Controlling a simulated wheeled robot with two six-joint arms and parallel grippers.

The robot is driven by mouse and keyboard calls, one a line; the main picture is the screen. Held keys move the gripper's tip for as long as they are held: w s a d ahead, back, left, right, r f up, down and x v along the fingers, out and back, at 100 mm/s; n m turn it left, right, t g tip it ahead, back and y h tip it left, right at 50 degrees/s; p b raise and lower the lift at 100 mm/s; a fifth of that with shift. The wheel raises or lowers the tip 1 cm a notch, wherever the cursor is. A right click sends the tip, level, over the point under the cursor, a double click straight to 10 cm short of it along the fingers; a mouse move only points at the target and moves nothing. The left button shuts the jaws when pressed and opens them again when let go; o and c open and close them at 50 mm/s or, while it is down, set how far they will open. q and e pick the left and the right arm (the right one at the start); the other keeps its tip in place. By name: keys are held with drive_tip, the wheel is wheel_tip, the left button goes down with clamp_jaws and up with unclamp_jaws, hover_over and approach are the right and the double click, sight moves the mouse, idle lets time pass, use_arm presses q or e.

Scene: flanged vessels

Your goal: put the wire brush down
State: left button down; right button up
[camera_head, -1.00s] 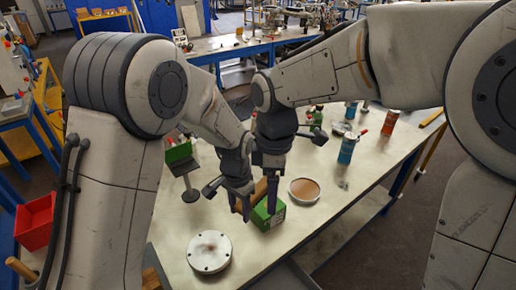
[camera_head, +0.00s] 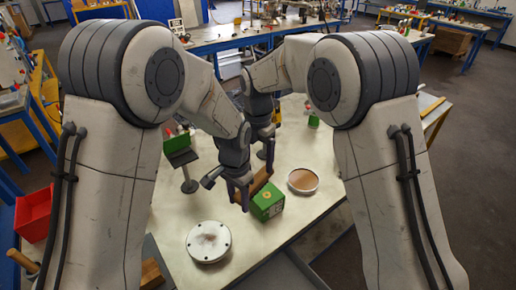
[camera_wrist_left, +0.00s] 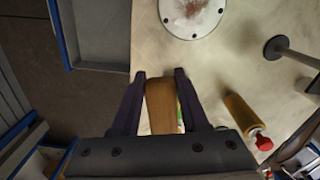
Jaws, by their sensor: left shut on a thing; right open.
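The wire brush shows as a brown wooden piece (camera_head: 261,181) in the head view; its bristles cannot be made out. My left gripper (camera_head: 239,196) is shut on it, above the bench beside a green box (camera_head: 267,203). In the left wrist view the wooden piece (camera_wrist_left: 162,106) sits between the fingers of my left gripper (camera_wrist_left: 160,85). My right gripper (camera_head: 266,160) is open, just beyond the brush in the head view, and looks empty. Whether the brush touches the box or the bench is hidden.
A round bolted flange (camera_head: 208,242) lies on the bench (camera_head: 277,239), and a ring-rimmed brown disc (camera_head: 303,181) lies to the right. A dark stand (camera_head: 189,184) is at left. An amber cylinder with a red end (camera_wrist_left: 244,116) shows in the wrist view.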

sight(258, 174)
wheel_tip(258, 174, down, 8)
drive_tip(key=shift+r, duration=0.2)
clamp_jaws()
use_arm(q)
drive_tip(key=shift+c, duration=1.6)
unclamp_jaws()
drive_tip(key=shift+r, duration=0.1)
